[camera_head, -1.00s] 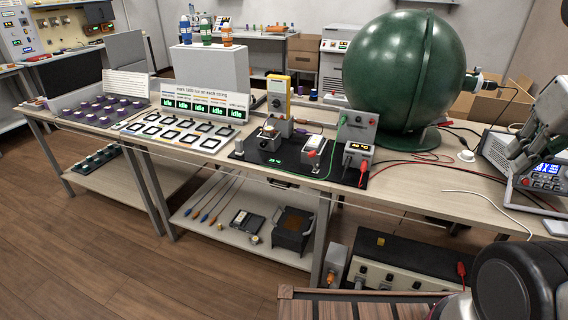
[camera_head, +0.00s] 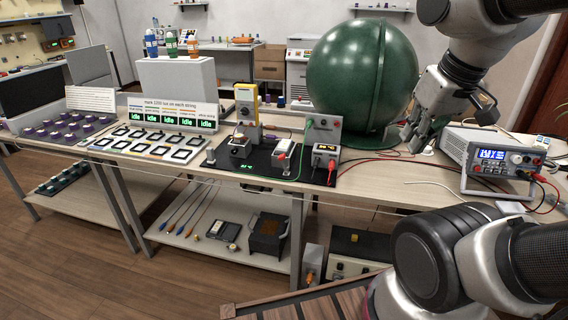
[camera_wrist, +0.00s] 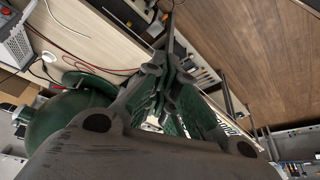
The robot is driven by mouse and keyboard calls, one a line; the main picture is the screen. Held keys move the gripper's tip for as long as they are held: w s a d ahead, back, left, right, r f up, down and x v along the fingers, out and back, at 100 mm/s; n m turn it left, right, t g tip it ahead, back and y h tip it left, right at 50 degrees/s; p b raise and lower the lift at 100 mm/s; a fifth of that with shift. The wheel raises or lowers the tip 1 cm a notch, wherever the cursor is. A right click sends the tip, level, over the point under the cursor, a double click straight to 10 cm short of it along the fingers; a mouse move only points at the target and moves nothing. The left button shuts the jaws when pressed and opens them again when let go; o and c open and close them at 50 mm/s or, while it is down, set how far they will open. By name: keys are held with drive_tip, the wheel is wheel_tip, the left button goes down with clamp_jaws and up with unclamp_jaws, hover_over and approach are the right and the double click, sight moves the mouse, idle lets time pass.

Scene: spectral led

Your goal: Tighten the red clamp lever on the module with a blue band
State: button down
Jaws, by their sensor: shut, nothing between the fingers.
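My gripper (camera_head: 422,138) is shut and empty. It hangs above the right part of the bench, in front of the green sphere. In the wrist view its dark fingers (camera_wrist: 165,85) are together. A black mat (camera_head: 262,170) lies on the bench to the left of the gripper. A grey module (camera_head: 241,148) and a white-topped module (camera_head: 283,150) stand on it, apart from the gripper. I cannot make out a red clamp lever or a blue band on any module at this size.
The green sphere (camera_head: 362,75) rises behind. A power supply (camera_head: 492,160) with cables is at the right. Red and black leads cross the bench near the gripper.

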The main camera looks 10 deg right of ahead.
drive_tip(key=w+f+m+g+y, duration=0.1)
drive_tip(key=w+f+m+y, duration=0.35)
drive_tip(key=w+f, duration=0.8)
drive_tip(key=w+f+m+y, duration=0.3)
drive_tip(key=w+f+y, duration=0.2)
drive_tip(key=w+f, duration=0.8)
drive_tip(key=w+a+r+n+t, duration=0.25)
drive_tip(key=w+r, duration=0.45)
drive_tip(key=w, duration=0.4)
drive_tip(key=shift+m+y, duration=0.4)
drive_tip(key=shift+y, duration=0.05)
drive_tip(key=x, duration=1.2)
drive_tip(key=shift+w+a+f, duration=0.15)
drive_tip(key=shift+w+f, duration=0.05)
drive_tip(key=shift+f, duration=0.1)
drive_tip(key=shift+a, duration=0.1)
